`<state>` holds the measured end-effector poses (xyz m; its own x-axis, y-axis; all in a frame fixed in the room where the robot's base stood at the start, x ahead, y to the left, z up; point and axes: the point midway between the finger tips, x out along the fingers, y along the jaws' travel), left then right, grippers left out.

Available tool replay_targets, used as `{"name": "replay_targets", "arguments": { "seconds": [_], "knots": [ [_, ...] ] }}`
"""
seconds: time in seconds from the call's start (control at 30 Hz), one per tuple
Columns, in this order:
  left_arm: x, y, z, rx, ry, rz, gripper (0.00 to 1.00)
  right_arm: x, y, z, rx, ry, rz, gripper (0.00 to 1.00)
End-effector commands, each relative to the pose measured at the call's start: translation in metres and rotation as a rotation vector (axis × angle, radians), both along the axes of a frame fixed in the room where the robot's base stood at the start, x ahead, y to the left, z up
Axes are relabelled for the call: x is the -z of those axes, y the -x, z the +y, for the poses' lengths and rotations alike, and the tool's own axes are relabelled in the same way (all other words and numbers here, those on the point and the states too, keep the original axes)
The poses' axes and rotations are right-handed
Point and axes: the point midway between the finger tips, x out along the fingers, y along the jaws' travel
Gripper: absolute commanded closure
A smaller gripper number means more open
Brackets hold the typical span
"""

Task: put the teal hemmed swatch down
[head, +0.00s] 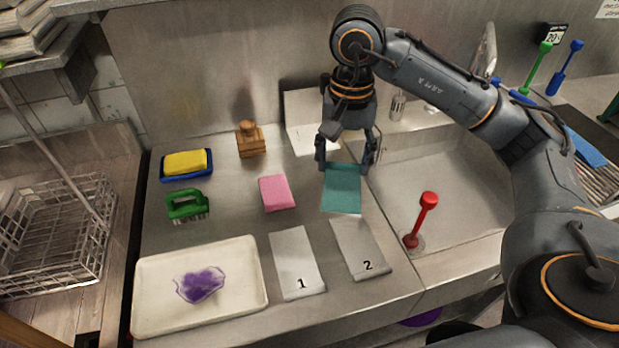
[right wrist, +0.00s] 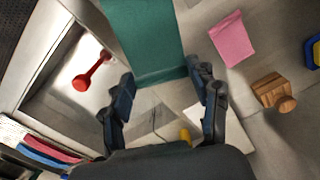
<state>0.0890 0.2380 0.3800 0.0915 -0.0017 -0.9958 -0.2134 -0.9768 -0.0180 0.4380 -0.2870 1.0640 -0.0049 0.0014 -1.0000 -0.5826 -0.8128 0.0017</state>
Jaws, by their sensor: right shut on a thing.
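The teal hemmed swatch (head: 342,190) is at the right part of the steel counter, its upper edge between the fingers of my right gripper (head: 345,167). The gripper comes from above and is shut on that edge. In the right wrist view the swatch (right wrist: 145,38) stretches away from between the fingertips (right wrist: 163,82). I cannot tell whether its free end touches the counter. Two pale cards, one marked 1 (head: 296,258) and one marked 2 (head: 358,245), lie in front of it. My left gripper is not in view.
A pink swatch (head: 276,193) lies left of the teal one. A wooden block with a knob (head: 250,140), blue-yellow sponge (head: 187,163), green brush (head: 187,205) and white tray (head: 150,318) with a purple cloth (head: 200,284) stand further left. A sink with a red tool (head: 421,218) is right.

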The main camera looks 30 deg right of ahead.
Motion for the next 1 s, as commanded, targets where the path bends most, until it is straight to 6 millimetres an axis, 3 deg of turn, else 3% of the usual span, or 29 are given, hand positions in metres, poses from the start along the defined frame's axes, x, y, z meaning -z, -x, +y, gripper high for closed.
{"name": "replay_targets", "arguments": {
  "seconds": [0.17,0.43,0.6,1.0],
  "knots": [
    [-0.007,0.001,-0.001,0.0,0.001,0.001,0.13,0.01,-0.023,-0.013,0.015,0.0,0.005,0.67],
    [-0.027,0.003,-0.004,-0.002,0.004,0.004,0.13,0.037,-0.081,-0.04,0.012,0.0,0.005,0.67],
    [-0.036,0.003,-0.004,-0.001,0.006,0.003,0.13,0.072,-0.105,-0.051,0.011,0.0,0.005,0.67],
    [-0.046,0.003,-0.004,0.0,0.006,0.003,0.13,0.103,-0.125,-0.06,0.008,0.001,0.004,0.67]
  ]
}}
